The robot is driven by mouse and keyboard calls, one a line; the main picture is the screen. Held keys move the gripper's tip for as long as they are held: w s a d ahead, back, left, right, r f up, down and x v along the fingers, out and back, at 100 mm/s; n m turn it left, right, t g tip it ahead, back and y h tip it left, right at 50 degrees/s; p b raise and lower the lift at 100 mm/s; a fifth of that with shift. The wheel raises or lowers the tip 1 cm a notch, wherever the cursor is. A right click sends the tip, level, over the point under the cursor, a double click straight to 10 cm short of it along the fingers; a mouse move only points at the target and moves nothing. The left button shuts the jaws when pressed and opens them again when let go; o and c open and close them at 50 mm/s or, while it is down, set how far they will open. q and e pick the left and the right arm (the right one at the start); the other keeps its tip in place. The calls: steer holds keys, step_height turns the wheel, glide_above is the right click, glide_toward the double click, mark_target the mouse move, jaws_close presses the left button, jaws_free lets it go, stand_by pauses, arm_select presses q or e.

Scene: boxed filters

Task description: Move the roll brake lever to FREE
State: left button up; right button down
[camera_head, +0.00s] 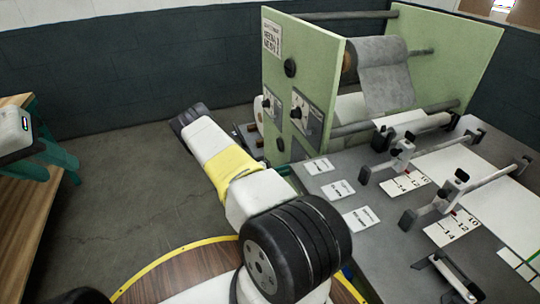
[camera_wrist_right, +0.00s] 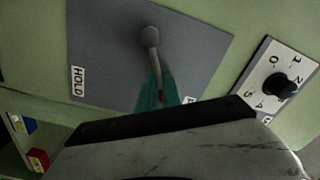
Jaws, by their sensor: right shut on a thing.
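The grey roll brake lever (camera_wrist_right: 152,48) is on a dark grey plate (camera_wrist_right: 105,45) in the right wrist view. It runs from its rounded end down between the teal fingers of my right gripper (camera_wrist_right: 159,97), where a bit of red shows. The gripper is shut on it. A HOLD label (camera_wrist_right: 78,81) is at the plate's left. The second label (camera_wrist_right: 190,100) is mostly hidden by my gripper body. The lever's lower end lies between the labels, closer to the second. My left gripper (camera_head: 60,177) is at the far left of the head view, open and empty.
The green machine frame (camera_head: 300,60) carries a grey roll (camera_head: 385,75). A numbered dial (camera_wrist_right: 280,85) is right of the plate. A grey bench (camera_head: 335,165) with rods and cards is at right. A wooden table (camera_head: 25,220) lies beneath my left gripper.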

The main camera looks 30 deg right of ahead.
steer(key=shift+s+r+n, duration=0.15)
steer(key=shift+r+n, duration=0.05)
steer(key=shift+n, duration=0.2)
steer(key=shift+r, duration=0.15)
steer(key=c, duration=1.5)
jaws_free()
steer(key=shift+o, duration=0.2)
steer(key=w+a, duration=0.1)
steer(key=a, duration=0.6)
steer(key=shift+a, duration=0.4)
steer(key=shift+w, duration=0.1)
